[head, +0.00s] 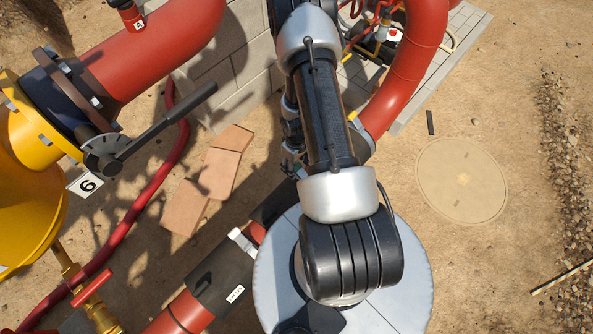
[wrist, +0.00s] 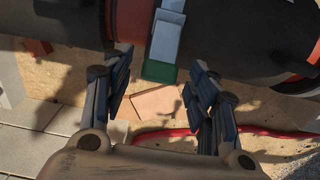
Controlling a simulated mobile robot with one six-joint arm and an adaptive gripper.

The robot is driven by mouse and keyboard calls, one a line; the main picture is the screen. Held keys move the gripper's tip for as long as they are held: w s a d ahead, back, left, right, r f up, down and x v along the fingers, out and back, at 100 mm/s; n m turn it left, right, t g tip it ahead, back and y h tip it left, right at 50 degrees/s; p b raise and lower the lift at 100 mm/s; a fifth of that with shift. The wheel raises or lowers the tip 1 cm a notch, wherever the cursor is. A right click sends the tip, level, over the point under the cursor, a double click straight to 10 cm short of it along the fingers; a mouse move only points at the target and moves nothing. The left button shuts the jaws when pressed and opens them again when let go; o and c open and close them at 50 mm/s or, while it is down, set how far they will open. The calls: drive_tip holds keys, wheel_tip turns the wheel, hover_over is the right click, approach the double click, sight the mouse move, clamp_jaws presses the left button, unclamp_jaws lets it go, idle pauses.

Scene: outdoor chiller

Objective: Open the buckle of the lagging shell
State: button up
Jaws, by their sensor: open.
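The dark lagging shell (head: 218,278) wraps a red pipe at the lower middle of the head view. It also spans the top of the wrist view (wrist: 233,38). The buckle (wrist: 167,38) is a pale grey lever with a green end (wrist: 160,71), lying across the shell. A pale piece (head: 243,242) on the shell in the head view may be part of it. My gripper (wrist: 160,62) is open. Its two fingers stand left and right of the green end, with a gap on each side. In the head view my arm hides most of the gripper.
A yellow valve (head: 30,150) with a black handle stands at the left. Red pipes (head: 160,45) run nearby, and a red hose (head: 165,165) lies on the ground. Flat bricks (head: 185,208) lie beside the shell. Sandy ground at the right is mostly clear around a round cover (head: 462,180).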

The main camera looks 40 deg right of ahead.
drive_tip(key=shift+f+b, duration=0.55)
drive_tip(key=shift+f, duration=0.4)
drive_tip(key=shift+r, duration=0.1)
drive_tip(key=shift+c, duration=0.3)
drive_tip(key=c, duration=1)
drive_tip(key=shift+r+p, duration=0.1)
drive_tip(key=shift+p, duration=0.35)
